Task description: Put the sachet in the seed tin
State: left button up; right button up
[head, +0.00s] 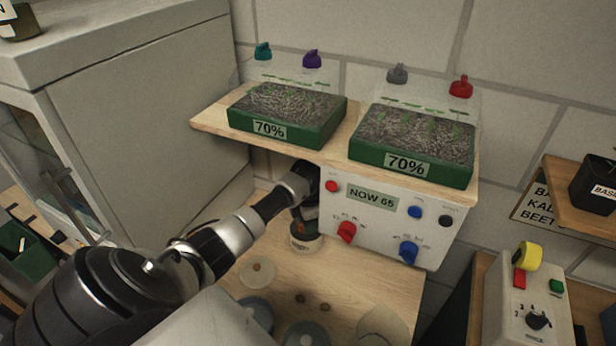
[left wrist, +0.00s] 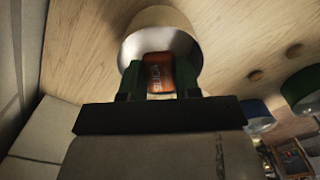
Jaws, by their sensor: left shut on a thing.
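My left gripper (head: 308,207) is at the tin's mouth, pointing down. In the left wrist view, the gripper (left wrist: 159,78) is shut on the orange sachet (left wrist: 158,75), with one finger on each side. The sachet lies in line with the tin's opening; I cannot tell how deep it is. In the head view the arm hides part of both. My right gripper is not in view.
The control box (head: 385,220) with knobs and the wooden shelf (head: 340,165) with two green seedling trays are close above and right of the gripper. A grey cabinet (head: 150,110) stands at left. Small discs and clear domes lie on the bench (head: 345,265) in front.

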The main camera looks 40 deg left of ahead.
pick_arm(q)
jog(key=shift+f+b, duration=0.45)
jog(key=shift+f, duration=0.55)
jog(key=o, duration=1)
jog(key=shift+c, duration=0.2)
notch_tip(320, 180, up, 7)
jog(key=p, duration=0.5)
